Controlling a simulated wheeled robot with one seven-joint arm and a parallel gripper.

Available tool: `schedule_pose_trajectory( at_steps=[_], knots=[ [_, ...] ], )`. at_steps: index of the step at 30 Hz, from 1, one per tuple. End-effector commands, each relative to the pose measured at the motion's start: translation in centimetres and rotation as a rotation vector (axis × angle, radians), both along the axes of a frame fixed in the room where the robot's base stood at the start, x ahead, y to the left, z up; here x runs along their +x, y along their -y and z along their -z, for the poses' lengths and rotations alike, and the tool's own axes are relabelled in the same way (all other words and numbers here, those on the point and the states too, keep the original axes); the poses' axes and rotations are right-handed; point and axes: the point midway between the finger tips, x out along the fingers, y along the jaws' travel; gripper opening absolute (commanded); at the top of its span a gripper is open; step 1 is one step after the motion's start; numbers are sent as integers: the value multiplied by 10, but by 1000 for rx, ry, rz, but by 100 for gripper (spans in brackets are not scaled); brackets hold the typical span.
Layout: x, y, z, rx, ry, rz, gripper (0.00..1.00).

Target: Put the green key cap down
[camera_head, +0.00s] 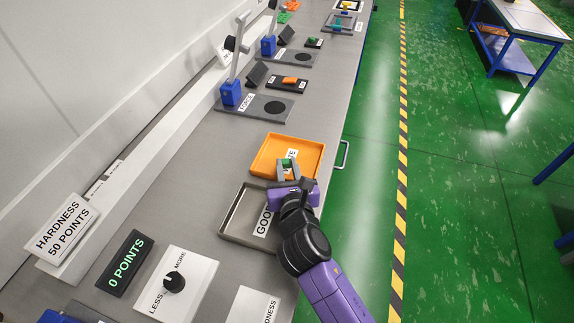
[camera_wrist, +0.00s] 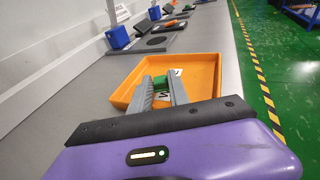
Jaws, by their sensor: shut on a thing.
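My gripper (camera_head: 289,171) is shut on the green key cap (camera_wrist: 160,83), which shows between the two grey fingertips in the wrist view. In the head view only a little green of the cap (camera_head: 287,162) shows between the fingers. The gripper and cap are over the orange tray (camera_head: 316,149), which has a white label partly hidden by the fingers. The tray also shows in the wrist view (camera_wrist: 207,70). I cannot tell whether the cap touches the tray floor.
A grey metal tray (camera_head: 231,215) labelled GOOD lies just nearer than the orange tray. A dial panel (camera_head: 190,275) and a 0 POINTS display (camera_head: 125,262) stand on the bench at the front left. Test stations with blue bases (camera_head: 231,93) stand farther along the bench.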

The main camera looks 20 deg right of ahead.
Motion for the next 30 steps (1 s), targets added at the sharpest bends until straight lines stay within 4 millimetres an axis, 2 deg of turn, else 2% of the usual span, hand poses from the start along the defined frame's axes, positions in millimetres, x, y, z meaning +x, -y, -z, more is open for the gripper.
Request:
schedule_pose_trajectory(
  at_steps=[11,12,15,23,27,30],
  knots=[
    [0,0,8,0,0,0,0],
    [0,0,8,0,0,0,28],
    [0,0,8,0,-1,0,43],
    [0,0,7,0,-1,0,43],
    [0,-1,-6,1,1,-1,43],
    [-17,-4,-6,0,-3,-2,43]
  ],
)
